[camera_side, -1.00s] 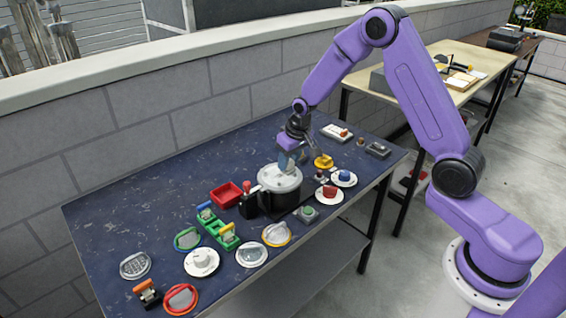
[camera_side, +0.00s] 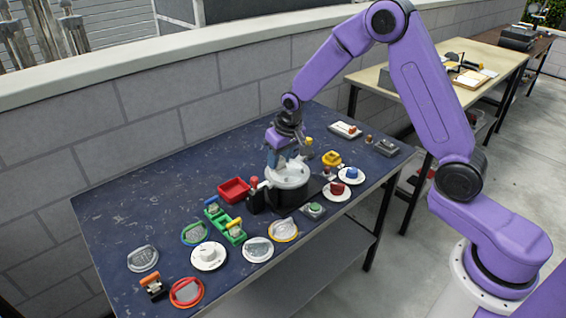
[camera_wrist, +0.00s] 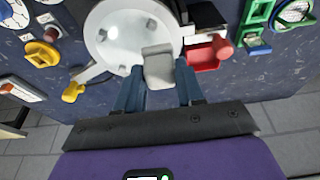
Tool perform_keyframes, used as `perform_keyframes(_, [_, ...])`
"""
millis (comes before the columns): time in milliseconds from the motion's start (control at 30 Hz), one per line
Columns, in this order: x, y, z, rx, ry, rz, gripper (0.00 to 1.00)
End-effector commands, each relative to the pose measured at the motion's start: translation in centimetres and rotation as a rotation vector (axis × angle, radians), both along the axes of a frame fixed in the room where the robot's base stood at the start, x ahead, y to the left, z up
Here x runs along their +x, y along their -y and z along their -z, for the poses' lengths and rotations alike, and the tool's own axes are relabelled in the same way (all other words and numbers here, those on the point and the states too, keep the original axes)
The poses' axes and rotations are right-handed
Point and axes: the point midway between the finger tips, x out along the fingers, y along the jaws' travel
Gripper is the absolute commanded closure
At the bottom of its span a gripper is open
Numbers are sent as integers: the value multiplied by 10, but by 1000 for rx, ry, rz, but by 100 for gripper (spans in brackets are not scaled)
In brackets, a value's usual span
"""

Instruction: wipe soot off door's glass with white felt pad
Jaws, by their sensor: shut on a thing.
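My gripper (camera_wrist: 158,82) has its two blue fingers shut on a pale grey-white pad (camera_wrist: 158,64), probably the felt pad. The pad overlaps the lower right of a round pale glass door (camera_wrist: 118,45) in the wrist view; I cannot tell whether it touches. Several small grey soot patches (camera_wrist: 149,23) show on the glass, one near the lower rim close to the pad. A grey handle with a yellow knob (camera_wrist: 73,92) sticks out from the rim. In the side view, my gripper (camera_side: 279,160) is low over the white-rimmed pot-like body (camera_side: 290,190).
A red tray (camera_side: 234,190) and a black block with a red knob (camera_side: 254,193) stand left of the body. Saucers with blue (camera_side: 351,173) and red (camera_side: 337,189) pieces lie right. Round lids and clamps crowd the front left. The table's back left (camera_side: 150,195) is clear.

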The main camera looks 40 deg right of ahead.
Motion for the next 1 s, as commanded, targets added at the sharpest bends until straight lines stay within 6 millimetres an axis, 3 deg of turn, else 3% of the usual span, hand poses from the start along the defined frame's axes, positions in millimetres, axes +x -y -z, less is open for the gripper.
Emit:
perform_keyframes(600, [0,0,-53,-1,-1,-2,87])
perform_keyframes(1000, [-1,0,-57,-1,-3,-2,87])
